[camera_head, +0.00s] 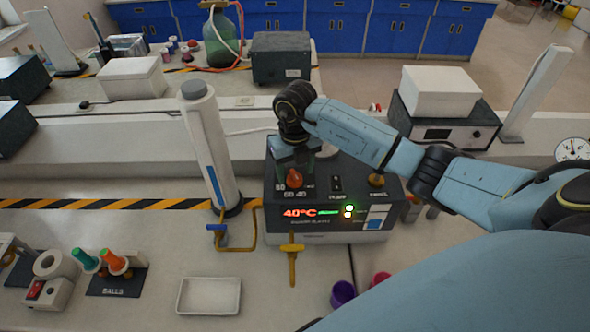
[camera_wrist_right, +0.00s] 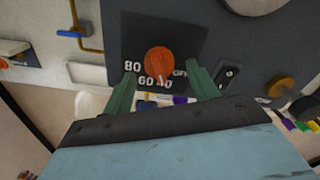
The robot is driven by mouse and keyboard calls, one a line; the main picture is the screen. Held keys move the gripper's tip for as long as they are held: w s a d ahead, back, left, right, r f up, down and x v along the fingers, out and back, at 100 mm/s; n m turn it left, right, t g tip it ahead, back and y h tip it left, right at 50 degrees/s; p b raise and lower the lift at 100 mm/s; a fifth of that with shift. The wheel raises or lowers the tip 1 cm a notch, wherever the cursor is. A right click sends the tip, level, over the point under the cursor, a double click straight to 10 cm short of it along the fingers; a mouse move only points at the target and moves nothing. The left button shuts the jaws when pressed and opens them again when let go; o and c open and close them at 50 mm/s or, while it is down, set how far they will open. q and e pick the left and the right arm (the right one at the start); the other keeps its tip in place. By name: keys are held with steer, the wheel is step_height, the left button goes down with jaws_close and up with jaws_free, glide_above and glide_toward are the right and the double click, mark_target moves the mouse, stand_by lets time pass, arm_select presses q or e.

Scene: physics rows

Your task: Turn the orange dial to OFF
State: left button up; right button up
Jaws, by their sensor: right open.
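The orange dial (camera_head: 294,179) sits on the upper left of a dark control box (camera_head: 283,222). In the right wrist view the dial (camera_wrist_right: 159,61) is ringed by the labels 80, 60, 40 and OFF. Its pale pointer mark faces down, towards 40. The box's red display (camera_head: 299,213) reads 40°C. My right gripper (camera_head: 293,165) is over the dial from behind. In the right wrist view its two green fingers (camera_wrist_right: 162,76) are apart, one on each side of the dial, with gaps visible. Whether they reach the dial's depth is unclear. My left gripper does not show.
A white column (camera_head: 208,140) stands left of the box. A black switch (camera_head: 336,184) and a brass knob (camera_head: 376,180) are right of the dial.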

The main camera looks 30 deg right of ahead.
steer(key=shift+f, duration=0.8)
steer(key=shift+w+f, duration=0.1)
steer(key=shift+f, duration=0.05)
steer(key=shift+c, duration=0.2)
steer(key=c, duration=1)
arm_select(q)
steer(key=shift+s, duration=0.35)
arm_select(e)
steer(key=shift+o, duration=0.2)
